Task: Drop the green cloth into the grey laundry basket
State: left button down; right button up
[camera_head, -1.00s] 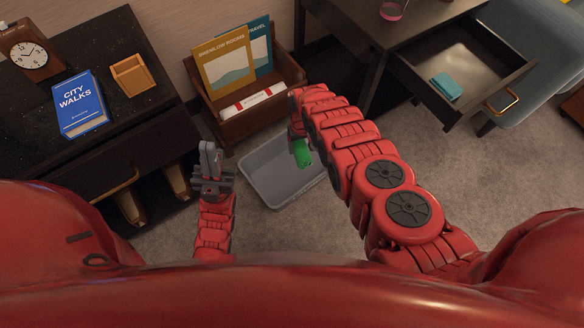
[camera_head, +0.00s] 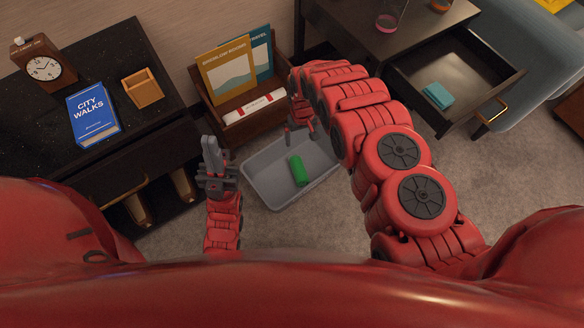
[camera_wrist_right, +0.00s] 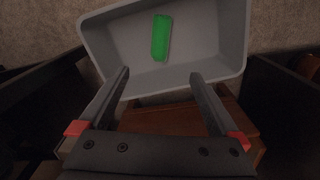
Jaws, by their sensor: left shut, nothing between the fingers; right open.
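The green cloth (camera_head: 298,170) lies inside the grey laundry basket (camera_head: 262,193) on the carpet. In the right wrist view the cloth (camera_wrist_right: 161,38) rests on the floor of the basket (camera_wrist_right: 205,40), apart from the fingers. My right gripper (camera_head: 301,135) is open and empty over the basket's far side; its spread fingers also show in the right wrist view (camera_wrist_right: 158,78). My left gripper (camera_head: 211,144) is shut and empty, just left of the basket.
A wooden magazine rack (camera_head: 235,132) stands behind the basket. A dark cabinet with a blue book (camera_head: 93,115), clock (camera_head: 43,68) and wooden tray (camera_head: 142,88) is at left. An open drawer (camera_head: 478,92) holding a teal cloth (camera_head: 438,95) juts out at right.

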notch_tip(320, 180, up, 8)
jog(key=p, duration=0.1)
jog(key=shift+p, duration=0.35)
jog(key=shift+f, duration=0.15)
